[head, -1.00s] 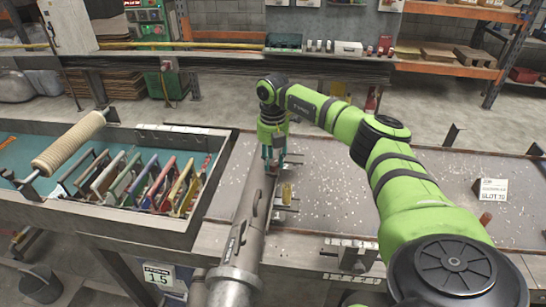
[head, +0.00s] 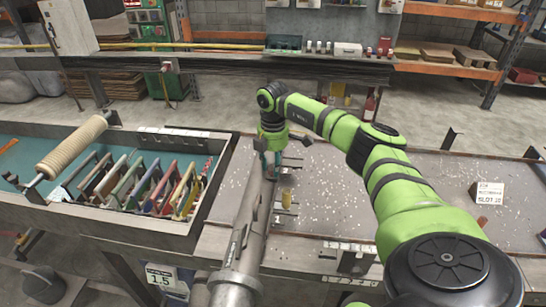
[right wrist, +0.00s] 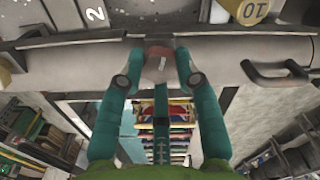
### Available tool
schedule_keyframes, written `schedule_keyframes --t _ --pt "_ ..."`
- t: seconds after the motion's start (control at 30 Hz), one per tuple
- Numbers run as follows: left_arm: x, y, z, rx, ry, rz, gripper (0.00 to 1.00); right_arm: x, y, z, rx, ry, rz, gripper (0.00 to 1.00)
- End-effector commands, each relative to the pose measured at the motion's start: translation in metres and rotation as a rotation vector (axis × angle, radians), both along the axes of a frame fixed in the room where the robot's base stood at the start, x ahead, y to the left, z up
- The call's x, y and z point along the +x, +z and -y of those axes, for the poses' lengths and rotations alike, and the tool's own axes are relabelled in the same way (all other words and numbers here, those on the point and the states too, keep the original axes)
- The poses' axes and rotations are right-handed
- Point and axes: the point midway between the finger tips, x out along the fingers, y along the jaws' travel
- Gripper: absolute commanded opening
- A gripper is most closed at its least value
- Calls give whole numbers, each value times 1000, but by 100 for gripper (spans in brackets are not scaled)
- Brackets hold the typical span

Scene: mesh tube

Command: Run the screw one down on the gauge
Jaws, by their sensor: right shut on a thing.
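A long grey metal tube (head: 247,245) runs away from me along the bench's left edge, with a bar handle on top. My right gripper (head: 273,170) points down at the tube's far part. In the right wrist view, its two teal fingers (right wrist: 158,75) close around a small pale, reddish knob (right wrist: 158,62) at the tube's side, which may be the screw. The fingers hide part of it. Number plates, a white 2 (right wrist: 95,14) and a yellow 10 (right wrist: 253,10), show beside the tube. I cannot tell which part is the gauge. My left gripper is out of view.
A trough (head: 110,222) at left holds several coloured frames and a beige roller (head: 70,145). Small metal fittings with a yellow tag (head: 287,198) stand right of the tube. The speckled bench top (head: 340,190) is mostly clear, with a slot card (head: 490,192) at right.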

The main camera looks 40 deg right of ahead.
Motion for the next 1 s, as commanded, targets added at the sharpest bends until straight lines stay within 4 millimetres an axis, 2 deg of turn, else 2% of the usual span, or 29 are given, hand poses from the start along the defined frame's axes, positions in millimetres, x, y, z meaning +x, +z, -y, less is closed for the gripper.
schedule_keyframes --t 0.3,0.8,1.0 --pt "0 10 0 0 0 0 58 -2 -2 -1 1 -298 -10 1" --pt "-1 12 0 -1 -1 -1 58 -2 -3 -2 0 -756 -9 2" --pt "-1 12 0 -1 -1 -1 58 -2 -3 -1 0 -826 -8 2"
